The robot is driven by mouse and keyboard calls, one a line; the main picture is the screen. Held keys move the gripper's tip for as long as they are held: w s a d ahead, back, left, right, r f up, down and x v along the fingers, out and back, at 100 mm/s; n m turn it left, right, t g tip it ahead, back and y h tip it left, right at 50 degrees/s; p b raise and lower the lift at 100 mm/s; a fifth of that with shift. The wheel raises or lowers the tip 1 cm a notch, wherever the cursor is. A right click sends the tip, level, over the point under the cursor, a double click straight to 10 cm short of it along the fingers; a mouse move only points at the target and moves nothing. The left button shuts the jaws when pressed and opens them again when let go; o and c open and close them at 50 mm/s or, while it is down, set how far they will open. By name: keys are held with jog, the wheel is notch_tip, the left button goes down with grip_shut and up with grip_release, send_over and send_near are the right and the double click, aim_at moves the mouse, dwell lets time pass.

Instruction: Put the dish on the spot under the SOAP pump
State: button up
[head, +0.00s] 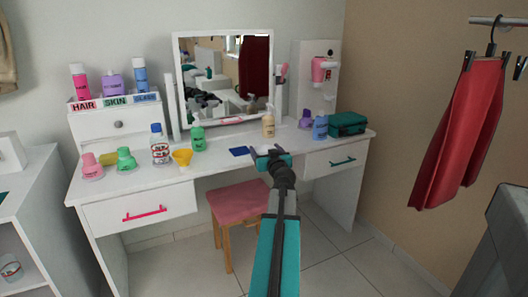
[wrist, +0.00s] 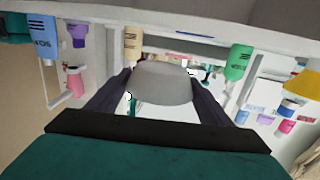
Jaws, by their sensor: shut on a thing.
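My gripper (head: 272,155) is over the front edge of the white dressing table, right of centre. In the wrist view, my gripper (wrist: 162,88) is shut on a pale grey dish (wrist: 163,84), held between its two dark fingers. In the head view I cannot make out the dish at my gripper. A green pump bottle (head: 197,134) and a beige pump bottle (head: 268,121) stand on the table. A pink dispenser (head: 318,70) is mounted on a white panel at the back right. I cannot read which one says SOAP. The spot is not clearly identifiable.
A dark blue flat item (head: 240,151) lies left of my gripper. A yellow funnel (head: 182,158), a blue bottle (head: 320,127) and a teal case (head: 347,123) are on the table. A mirror (head: 225,75) stands behind. A pink stool (head: 238,200) is below.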

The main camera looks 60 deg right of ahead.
jog(key=w+a+f+n+t+y, duration=0.25)
jog(key=w+a+y, duration=0.25)
jog(key=w+a, duration=0.5)
jog(key=w+a+f+n+t+y, duration=0.1)
jog(key=w+a+n+y, duration=0.45)
jog(key=a, duration=0.85)
jog(key=w+a+f+n+t+y, duration=0.2)
jog(key=w+a+y, duration=0.2)
jog(key=w+a, duration=0.7)
jog(key=s+a+n+g+y, duration=0.1)
jog(key=a+n+g+y, duration=0.2)
jog(key=a, duration=1.7)
jog(key=s+a+f+n+g+y, duration=0.1)
jog(key=a+n+g+y, duration=0.3)
jog(key=a, duration=1.6)
jog(key=n+y, duration=0.3)
jog(key=y, duration=0.2)
jog(key=shift+s+a+f+y, duration=0.2)
jog(key=shift+s+f+y, duration=0.1)
jog(key=shift+s+y, duration=0.05)
